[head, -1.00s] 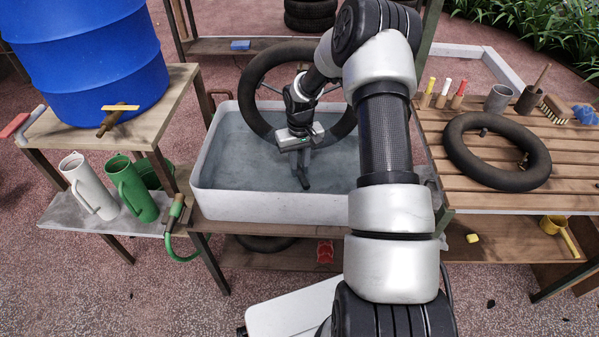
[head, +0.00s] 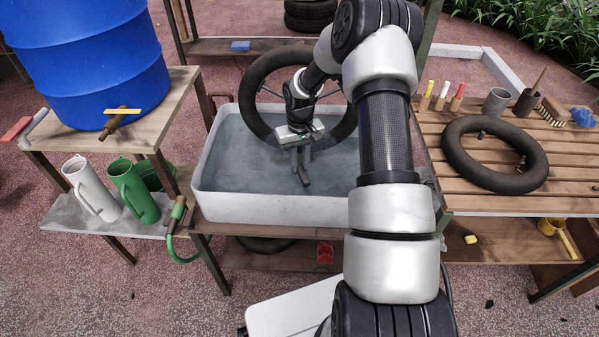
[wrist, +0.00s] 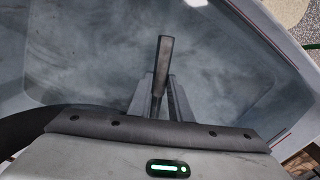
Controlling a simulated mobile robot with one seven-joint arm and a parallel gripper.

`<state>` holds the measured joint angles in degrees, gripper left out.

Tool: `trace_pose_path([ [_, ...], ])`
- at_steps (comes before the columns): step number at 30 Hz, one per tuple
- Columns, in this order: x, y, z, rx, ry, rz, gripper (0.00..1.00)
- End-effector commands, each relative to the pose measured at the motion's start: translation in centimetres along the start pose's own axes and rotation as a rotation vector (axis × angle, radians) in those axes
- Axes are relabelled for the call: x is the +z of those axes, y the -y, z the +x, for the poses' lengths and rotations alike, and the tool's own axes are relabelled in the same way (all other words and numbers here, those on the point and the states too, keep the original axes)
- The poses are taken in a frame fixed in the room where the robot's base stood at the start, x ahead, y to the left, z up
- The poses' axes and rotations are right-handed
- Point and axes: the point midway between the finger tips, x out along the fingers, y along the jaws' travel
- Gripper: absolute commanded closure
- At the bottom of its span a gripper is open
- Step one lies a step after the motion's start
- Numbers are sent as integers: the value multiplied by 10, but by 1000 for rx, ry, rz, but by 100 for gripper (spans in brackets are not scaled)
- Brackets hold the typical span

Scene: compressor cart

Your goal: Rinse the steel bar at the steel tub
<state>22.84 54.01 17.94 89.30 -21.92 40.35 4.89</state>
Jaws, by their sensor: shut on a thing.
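The tub (head: 275,208) is a pale, rectangular basin of grey water in the middle of the head view. My gripper (head: 302,172) points down inside its outline, over the water. In the wrist view my gripper (wrist: 159,100) is shut on the steel bar (wrist: 164,58), a dark grey, narrow bar that sticks out beyond the fingertips. The bar's held end is hidden between the fingers. In the head view the bar is hard to tell from the dark fingers, and I cannot tell whether its tip is under the water.
A spoked wheel with a tyre (head: 247,100) stands upright at the tub's back, close behind my gripper. A blue barrel (head: 95,60) with a tap and green (head: 133,190) and white jugs are left. A slatted bench (head: 450,190) with an inner tube (head: 465,173) is right.

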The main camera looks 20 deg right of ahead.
Motion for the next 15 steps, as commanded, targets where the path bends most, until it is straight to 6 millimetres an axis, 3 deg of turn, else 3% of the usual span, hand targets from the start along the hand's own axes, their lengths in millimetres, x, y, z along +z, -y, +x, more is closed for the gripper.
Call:
trace_pose_path([
  [15, 0, 0, -45, 1, -1, 1, 100],
])
